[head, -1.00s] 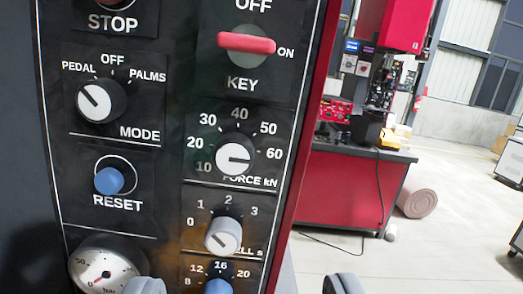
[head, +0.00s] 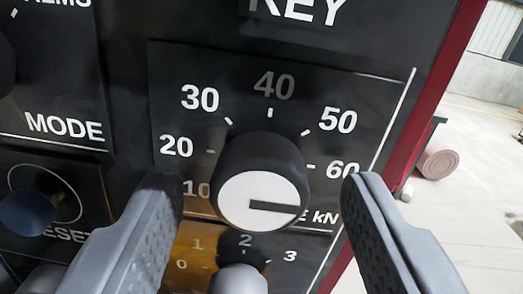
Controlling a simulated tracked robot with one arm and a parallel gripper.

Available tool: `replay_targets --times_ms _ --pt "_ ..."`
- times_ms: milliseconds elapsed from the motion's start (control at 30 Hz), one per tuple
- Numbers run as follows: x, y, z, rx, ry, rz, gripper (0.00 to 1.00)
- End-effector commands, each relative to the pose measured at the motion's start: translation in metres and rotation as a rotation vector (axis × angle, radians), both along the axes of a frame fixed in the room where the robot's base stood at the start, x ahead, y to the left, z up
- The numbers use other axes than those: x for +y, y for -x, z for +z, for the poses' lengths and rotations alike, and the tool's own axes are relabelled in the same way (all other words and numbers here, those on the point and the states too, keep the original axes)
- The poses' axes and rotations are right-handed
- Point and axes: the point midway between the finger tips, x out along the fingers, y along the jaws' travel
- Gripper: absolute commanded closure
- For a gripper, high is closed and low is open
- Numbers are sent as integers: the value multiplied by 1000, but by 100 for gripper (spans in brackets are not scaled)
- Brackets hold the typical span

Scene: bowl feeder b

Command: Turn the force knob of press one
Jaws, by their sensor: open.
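The force knob (head: 262,190) is a black knob with a white face and a dark pointer bar. It sits on a dark plate with a scale from 10 to 60 kN, and its bar points right, a little below the 60 mark. My gripper (head: 262,195) is open, with one grey finger on each side of the knob. Gaps show between both fingers and the knob, and I cannot tell how far the tips are from the panel. The left finger partly covers the 10 mark, and the knob hides part of the FORCE label.
Just below the force knob is a grey dwell knob (head: 238,280) with a 0 to 3 scale. A blue reset button (head: 27,212) is at the left, by the left finger. The red panel edge (head: 432,110) is at the right, with open floor beyond.

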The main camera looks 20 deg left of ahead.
Motion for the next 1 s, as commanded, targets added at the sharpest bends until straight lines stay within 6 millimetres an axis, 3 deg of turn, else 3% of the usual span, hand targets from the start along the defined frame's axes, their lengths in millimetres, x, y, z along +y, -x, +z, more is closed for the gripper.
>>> replay_targets --times_ms 500,667,733,767,1000 --pt "3 -11 0 0 0 -1 48" --pt "3 -11 0 0 0 -1 90" --pt "3 -11 0 0 0 -2 92" --pt "-7 -11 0 -1 0 -6 92" --pt "-3 -11 0 -9 25 -8 92"
